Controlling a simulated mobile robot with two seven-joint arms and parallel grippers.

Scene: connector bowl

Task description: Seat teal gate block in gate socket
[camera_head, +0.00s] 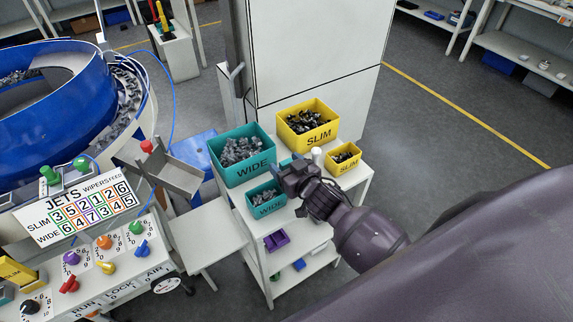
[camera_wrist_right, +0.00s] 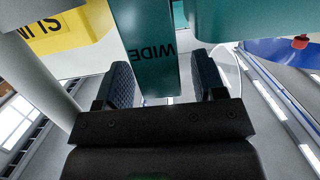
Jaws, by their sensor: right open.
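A teal block marked WIDE (camera_wrist_right: 149,35) stands between the two fingers of my right gripper (camera_wrist_right: 165,82) in the wrist view. The fingers are open, with a visible gap on the right side of the block. In the head view my right gripper (camera_head: 290,176) is over the white cart, between the teal and yellow bins. Only a small bit of teal shows beside its fingers there, so the block is mostly hidden. I cannot pick out the gate socket for certain. My left gripper is not in view.
The white cart (camera_head: 352,190) carries a large teal bin (camera_head: 226,173), a small teal bin (camera_head: 268,207), a large yellow bin (camera_head: 318,136) and a small yellow bin (camera_head: 343,168). A white post (camera_head: 317,155) stands close by the gripper. The blue bowl feeder (camera_head: 55,108) and control panel (camera_head: 75,208) are left.

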